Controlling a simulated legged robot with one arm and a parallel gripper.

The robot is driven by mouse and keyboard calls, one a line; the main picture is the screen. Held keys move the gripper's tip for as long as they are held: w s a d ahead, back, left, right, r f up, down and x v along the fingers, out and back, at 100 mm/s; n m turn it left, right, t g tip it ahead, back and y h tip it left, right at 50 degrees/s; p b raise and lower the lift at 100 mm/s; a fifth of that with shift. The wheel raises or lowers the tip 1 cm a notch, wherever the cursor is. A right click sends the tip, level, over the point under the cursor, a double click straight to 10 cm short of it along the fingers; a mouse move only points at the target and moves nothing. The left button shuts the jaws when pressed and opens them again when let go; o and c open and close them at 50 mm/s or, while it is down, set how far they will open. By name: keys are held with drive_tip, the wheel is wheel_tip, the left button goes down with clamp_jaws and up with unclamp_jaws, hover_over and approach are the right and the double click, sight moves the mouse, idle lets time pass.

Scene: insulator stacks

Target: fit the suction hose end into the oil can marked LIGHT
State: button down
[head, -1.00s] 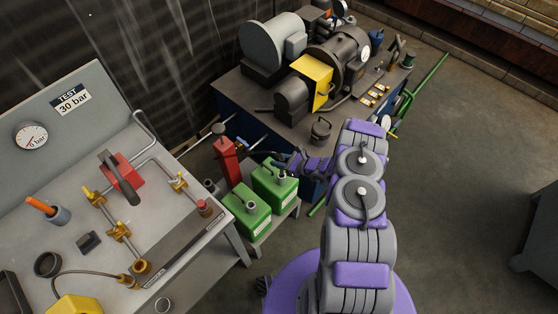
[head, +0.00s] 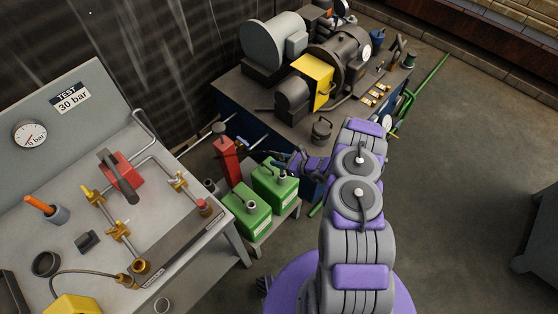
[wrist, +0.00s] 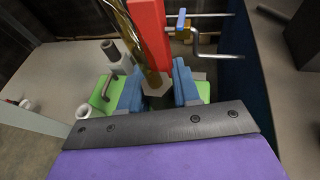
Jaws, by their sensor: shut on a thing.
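Two green oil cans with metal necks stand side by side, a nearer one (head: 247,216) and a farther one (head: 275,184). Their labels are too small to read, so I cannot tell which is marked LIGHT. My gripper (head: 287,163) is over the farther can, close to its neck. In the wrist view, its blue fingers (wrist: 158,88) are shut on the suction hose (wrist: 131,32), a yellowish tube slanting up and left. The hose's lower end is hidden between the fingers. Green can tops show on both sides of them. I cannot tell whether the end touches a neck.
A red pump body (head: 227,160) stands right behind the cans; it also shows in the wrist view (wrist: 147,30). The test bench (head: 190,253) is at the left. A dark bench with a motor and a yellow guard (head: 312,80) stands behind. Open floor lies to the right.

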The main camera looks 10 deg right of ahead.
drive_tip(key=shift+f+b, duration=2.45)
drive_tip(key=shift+f, duration=1)
drive_tip(key=c, duration=0.7)
unclamp_jaws()
drive_tip(key=shift+c, duration=0.2)
drive_tip(key=p+v, duration=0.4)
drive_tip(key=v, duration=1.3)
drive_tip(key=shift+d+p, duration=0.2)
drive_tip(key=shift+p, duration=0.1)
